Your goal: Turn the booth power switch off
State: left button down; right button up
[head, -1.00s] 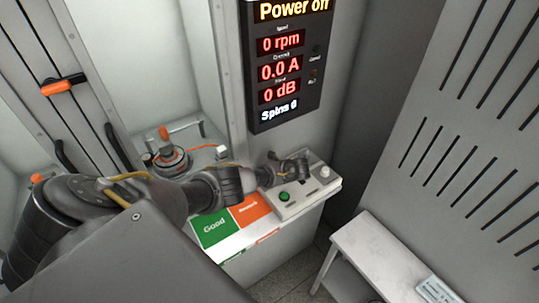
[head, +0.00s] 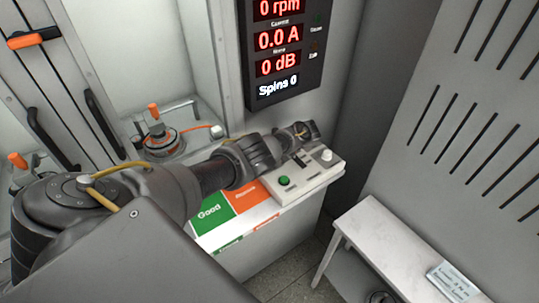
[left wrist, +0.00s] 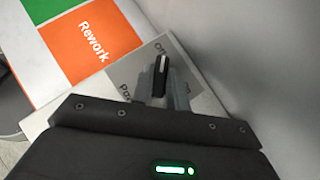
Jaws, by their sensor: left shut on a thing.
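The power switch (left wrist: 161,72) is a black lever or knob with a white line, on a grey plate with partly hidden lettering, "Off" and "Po…". My left gripper (left wrist: 163,92) is shut on it in the left wrist view. In the head view the left gripper (head: 299,150) reaches from the left over the pale control box (head: 312,182), and its fingers and the switch are hard to make out. The box also bears a green button (head: 285,181) and a white knob (head: 326,156). My right gripper is not in view.
A wall display (head: 280,45) reads 0 rpm, 0.0 A, 0 dB and "Spins 0". Green Good (head: 213,214) and orange Rework (head: 252,197) areas lie left of the box. A motor fixture (head: 160,140) stands behind my arm. A white bench (head: 390,245) is at the right.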

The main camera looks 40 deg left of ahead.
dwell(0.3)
pick_arm(q)
jog(key=c, duration=1.4)
grip_release()
jog(key=b+v, duration=0.1)
jog(key=v, duration=0.9)
jog(key=shift+w+d+r, duration=0.1)
jog(key=shift+d+r, duration=0.1)
jog(key=shift+r, duration=0.1)
